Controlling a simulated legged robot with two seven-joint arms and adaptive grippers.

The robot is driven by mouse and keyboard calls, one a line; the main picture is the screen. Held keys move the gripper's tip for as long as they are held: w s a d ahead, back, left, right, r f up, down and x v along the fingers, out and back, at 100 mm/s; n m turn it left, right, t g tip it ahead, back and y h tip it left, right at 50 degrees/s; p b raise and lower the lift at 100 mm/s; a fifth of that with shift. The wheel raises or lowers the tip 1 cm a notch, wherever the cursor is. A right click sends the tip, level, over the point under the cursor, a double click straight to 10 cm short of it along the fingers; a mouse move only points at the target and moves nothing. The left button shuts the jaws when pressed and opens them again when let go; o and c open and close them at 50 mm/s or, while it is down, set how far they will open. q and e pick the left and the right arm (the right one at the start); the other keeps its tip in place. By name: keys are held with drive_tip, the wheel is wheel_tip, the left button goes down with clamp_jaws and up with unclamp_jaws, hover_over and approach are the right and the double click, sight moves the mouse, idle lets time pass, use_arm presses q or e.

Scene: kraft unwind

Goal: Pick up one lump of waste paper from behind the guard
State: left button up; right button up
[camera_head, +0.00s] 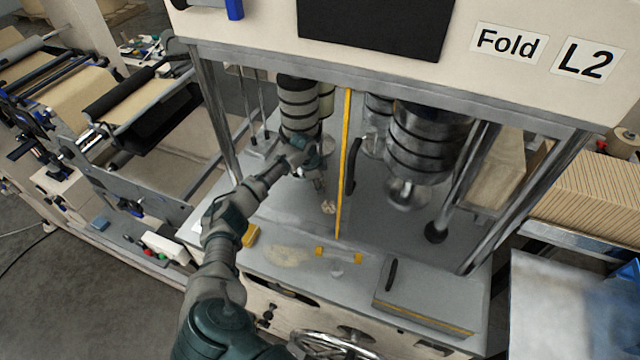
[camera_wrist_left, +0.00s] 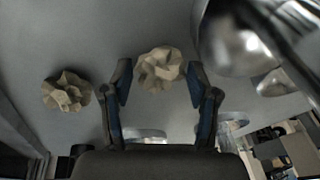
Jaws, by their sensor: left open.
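A crumpled tan lump of waste paper (camera_head: 328,207) lies on the grey machine deck, just left of the yellow-edged guard (camera_head: 343,165). A second lump (camera_wrist_left: 67,91) lies to the left, outside the fingers. My right gripper is not in view.
Banded steel cylinders (camera_head: 298,105) hang close beside my left gripper, with a larger one (camera_head: 425,140) to the right. A black handle (camera_head: 352,165) is by the guard.

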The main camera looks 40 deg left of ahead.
use_arm(q)
drive_tip(key=c, duration=0.5)
drive_tip(key=shift+r, duration=0.15)
